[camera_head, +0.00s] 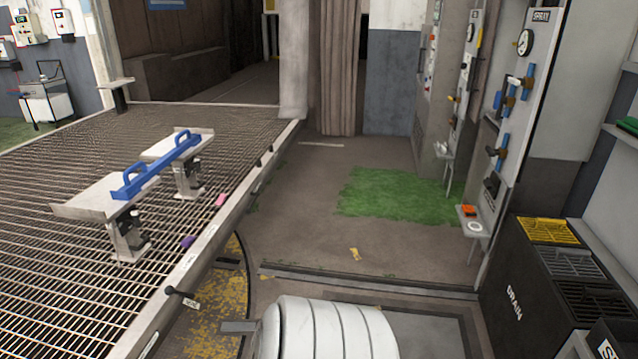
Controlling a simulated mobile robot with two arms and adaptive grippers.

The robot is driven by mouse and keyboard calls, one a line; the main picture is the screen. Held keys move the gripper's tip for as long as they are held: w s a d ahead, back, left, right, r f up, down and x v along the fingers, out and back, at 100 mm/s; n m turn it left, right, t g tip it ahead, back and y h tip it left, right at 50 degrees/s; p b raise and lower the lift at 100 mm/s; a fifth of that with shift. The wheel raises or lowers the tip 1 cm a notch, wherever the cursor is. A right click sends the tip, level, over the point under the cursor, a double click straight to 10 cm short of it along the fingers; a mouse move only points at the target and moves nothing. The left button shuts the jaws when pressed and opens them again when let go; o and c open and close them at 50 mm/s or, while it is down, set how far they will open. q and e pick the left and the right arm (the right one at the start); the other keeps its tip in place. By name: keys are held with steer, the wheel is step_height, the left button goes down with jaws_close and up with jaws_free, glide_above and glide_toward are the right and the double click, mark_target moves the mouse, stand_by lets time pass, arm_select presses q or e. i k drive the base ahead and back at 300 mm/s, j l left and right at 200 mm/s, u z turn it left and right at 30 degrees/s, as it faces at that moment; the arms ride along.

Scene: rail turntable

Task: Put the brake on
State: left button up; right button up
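The grated turntable deck (60,235) fills the left side, with a pale metal edge along its right. At that edge a short dark handle (177,292) sticks out, with a small white tag (191,304) beside it. The tag's writing is too small to read, so I cannot tell whether this handle is the brake. A blue bar with loop handles (158,166) lies across two grey stands on the deck.
A white ribbed cylinder (325,328) fills the bottom middle. A panel with gauges and blue-handled valves (513,90) stands at right, above dark bins (560,280). The floor around the green patch (395,192) is largely clear. A small yellow item (355,254) lies there.

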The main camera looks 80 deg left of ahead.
mark_target(169, 290)
steer(key=u, duration=3.8)
